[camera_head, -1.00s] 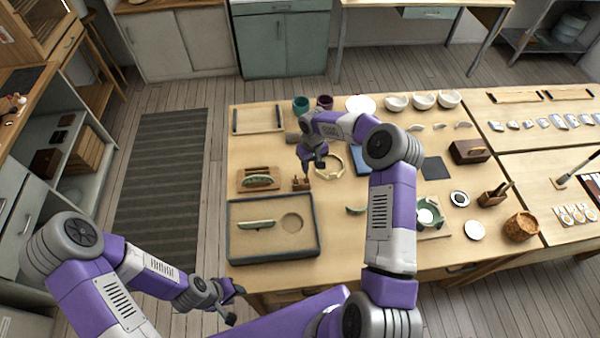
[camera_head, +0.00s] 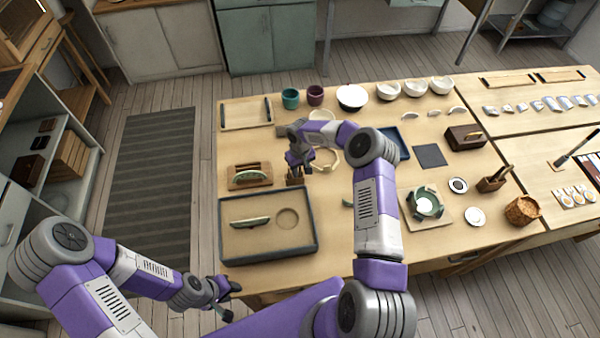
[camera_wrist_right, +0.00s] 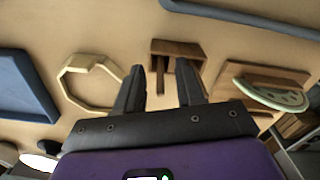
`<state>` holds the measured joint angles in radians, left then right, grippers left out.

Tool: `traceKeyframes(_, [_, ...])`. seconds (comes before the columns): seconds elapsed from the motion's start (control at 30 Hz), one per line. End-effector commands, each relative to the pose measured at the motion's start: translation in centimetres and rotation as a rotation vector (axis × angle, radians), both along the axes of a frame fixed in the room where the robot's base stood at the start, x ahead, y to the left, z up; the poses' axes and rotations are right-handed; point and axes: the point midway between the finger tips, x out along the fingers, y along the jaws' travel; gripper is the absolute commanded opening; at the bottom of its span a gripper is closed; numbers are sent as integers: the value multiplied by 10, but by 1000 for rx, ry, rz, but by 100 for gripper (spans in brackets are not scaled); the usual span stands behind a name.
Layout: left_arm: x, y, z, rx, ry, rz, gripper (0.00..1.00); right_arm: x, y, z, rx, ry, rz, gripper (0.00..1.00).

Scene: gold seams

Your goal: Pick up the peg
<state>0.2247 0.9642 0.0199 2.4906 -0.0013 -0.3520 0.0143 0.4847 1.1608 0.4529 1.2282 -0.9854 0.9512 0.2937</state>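A small wooden block (camera_head: 295,181) stands on the table beneath my right gripper (camera_head: 297,168). In the right wrist view the block (camera_wrist_right: 190,48) lies just beyond the fingertips. A short brown upright, likely the peg (camera_wrist_right: 160,76), shows between the two fingers of my right gripper (camera_wrist_right: 160,68). The fingers are apart, with gaps on both sides of the upright. A second brown upright is partly hidden by the right-hand finger. In the head view the gripper hides most of the peg. My left gripper (camera_head: 231,302) is open and empty near the table's front left edge.
A framed tray (camera_head: 310,222) with a green-edged piece lies in front of the block. A wooden stand (camera_head: 236,184) with another such piece is to its left. A pale octagonal ring (camera_wrist_right: 72,98) and a blue tray (camera_wrist_right: 18,85) are also close.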

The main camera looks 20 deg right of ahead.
Motion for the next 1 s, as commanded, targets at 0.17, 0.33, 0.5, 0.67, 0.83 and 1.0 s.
traceKeyframes(0.17, [0,0,1,0,0,0,37,0,1,-7,0,-2,1,38])
traceKeyframes(0.33, [0,0,0,0,0,0,37,0,1,-7,0,-2,1,33])
traceKeyframes(0.5, [0,0,0,0,0,0,37,0,0,-7,1,-2,1,7])
traceKeyframes(0.67, [0,0,0,0,0,0,37,0,0,-7,0,-2,1,0])
traceKeyframes(0.83, [0,0,0,0,0,0,37,0,0,-7,1,-2,1,0])
traceKeyframes(1.0, [0,0,0,0,0,0,37,1,0,-4,0,-2,1,0])
